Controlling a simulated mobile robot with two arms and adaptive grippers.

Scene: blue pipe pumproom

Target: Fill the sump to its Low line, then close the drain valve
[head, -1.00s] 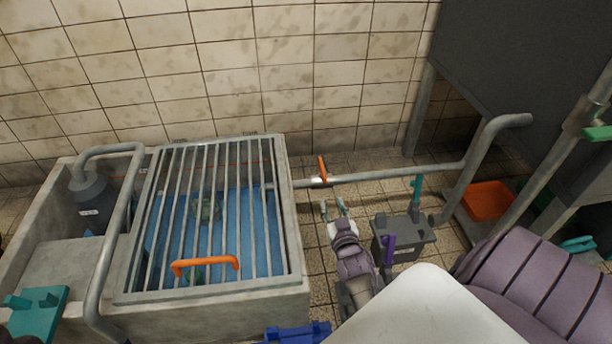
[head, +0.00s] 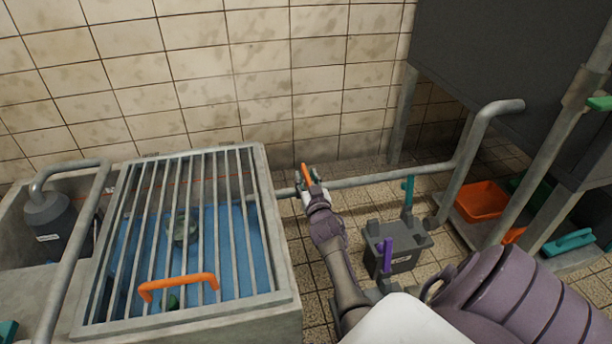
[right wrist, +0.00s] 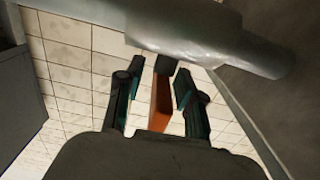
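The sump (head: 190,316) is a concrete basin under a barred grate, with blue showing inside. A thin orange line runs along its back wall; I cannot make out a Low mark or the exact water level. The drain valve's orange lever (head: 306,174) stands up from the grey pipe on the sump's right side. My right gripper (head: 309,180) is at this lever. In the right wrist view the orange lever (right wrist: 160,104) lies between the open fingers (right wrist: 155,98), with gaps on both sides. My left gripper is not in view.
The grate has an orange handle (head: 178,287). A grey box (head: 397,246) with purple and teal levers stands right of my right arm. An orange bin (head: 481,200) stands at right.

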